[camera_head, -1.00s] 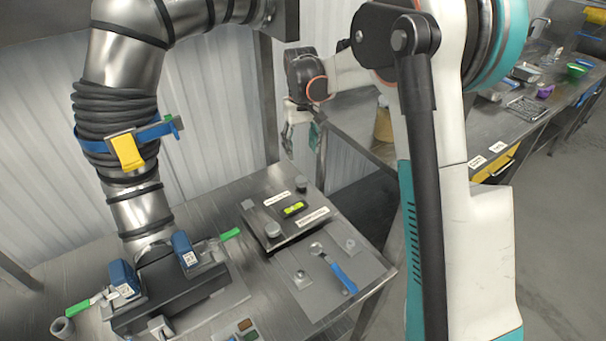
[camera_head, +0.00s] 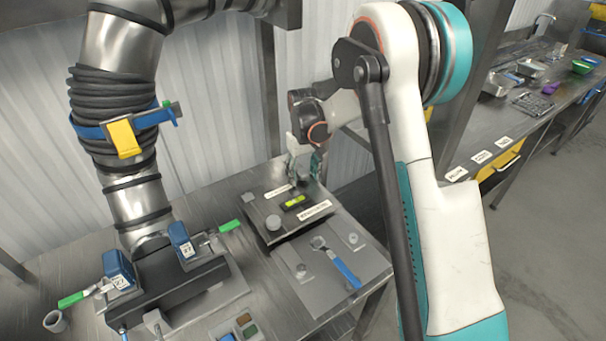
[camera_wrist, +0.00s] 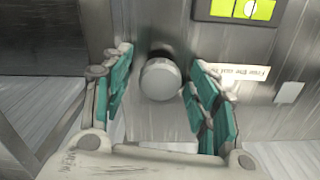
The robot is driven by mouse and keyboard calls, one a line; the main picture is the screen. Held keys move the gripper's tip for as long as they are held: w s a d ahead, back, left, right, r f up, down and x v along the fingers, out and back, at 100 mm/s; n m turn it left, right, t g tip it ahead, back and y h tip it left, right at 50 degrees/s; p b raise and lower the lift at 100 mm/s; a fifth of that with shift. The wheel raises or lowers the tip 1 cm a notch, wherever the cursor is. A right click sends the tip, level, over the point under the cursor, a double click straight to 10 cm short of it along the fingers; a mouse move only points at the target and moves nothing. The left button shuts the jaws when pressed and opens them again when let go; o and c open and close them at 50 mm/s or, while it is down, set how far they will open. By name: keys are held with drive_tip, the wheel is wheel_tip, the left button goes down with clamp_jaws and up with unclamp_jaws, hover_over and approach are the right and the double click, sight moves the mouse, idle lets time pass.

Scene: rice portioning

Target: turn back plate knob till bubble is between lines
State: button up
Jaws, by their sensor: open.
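The dark plate (camera_head: 262,204) lies on the steel table with a green-yellow level vial (camera_head: 294,201) on it. The vial also shows at the top edge of the wrist view (camera_wrist: 240,9); the bubble's exact place between the lines is too small to tell. A grey round knob (camera_wrist: 160,78) sits between the teal fingers of my gripper (camera_wrist: 165,95), with gaps on both sides. In the head view my gripper (camera_head: 304,178) is over the plate's back corner and hides that knob. A second knob (camera_head: 273,222) stands at the plate's front left.
A blue-handled wrench (camera_head: 340,266) lies on a grey board in front of the plate. A black clamp block with blue parts (camera_head: 170,285) and a steel pipe with a black hose (camera_head: 115,110) stand at left. White labels (camera_head: 314,211) lie on the plate.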

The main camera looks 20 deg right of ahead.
drive_tip(key=c, duration=1.1)
drive_tip(key=shift+o, duration=0.2)
drive_tip(key=shift+m, duration=0.4)
drive_tip(key=m, duration=0.5)
drive_tip(key=shift+m, duration=0.3)
drive_tip(key=m, duration=0.5)
drive_tip(key=shift+b, duration=0.35)
drive_tip(key=shift+m, duration=0.3)
